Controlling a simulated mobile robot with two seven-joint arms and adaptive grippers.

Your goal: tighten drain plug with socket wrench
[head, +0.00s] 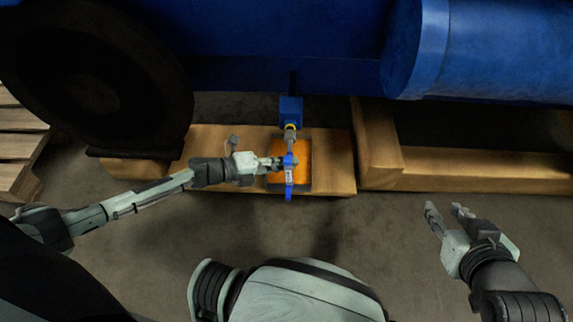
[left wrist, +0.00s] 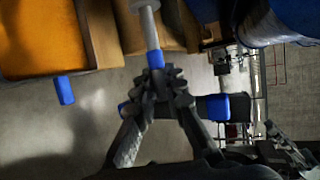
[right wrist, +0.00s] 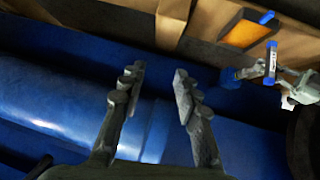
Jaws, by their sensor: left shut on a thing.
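My left gripper (head: 279,163) is shut on the socket wrench (head: 289,179), which has blue grip parts. In the head view its grey socket end (head: 290,143) points up to a yellow ring under a blue block (head: 291,108) on the engine's underside. The socket and ring look in line; whether they touch, I cannot tell. The drain plug itself is not distinct. In the left wrist view the fingers (left wrist: 158,82) close around the wrench below its silver shaft (left wrist: 149,27). My right gripper (head: 447,213) is open and empty, well to the right; its spread fingers (right wrist: 156,82) show in its own view.
An orange-filled pan (head: 316,160) sits on a wooden beam (head: 224,142) below the wrench. The blue engine (head: 290,73) spans the back. A large dark wheel (head: 90,80) stands at the left. More timber (head: 480,170) lies at right. The front floor is clear.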

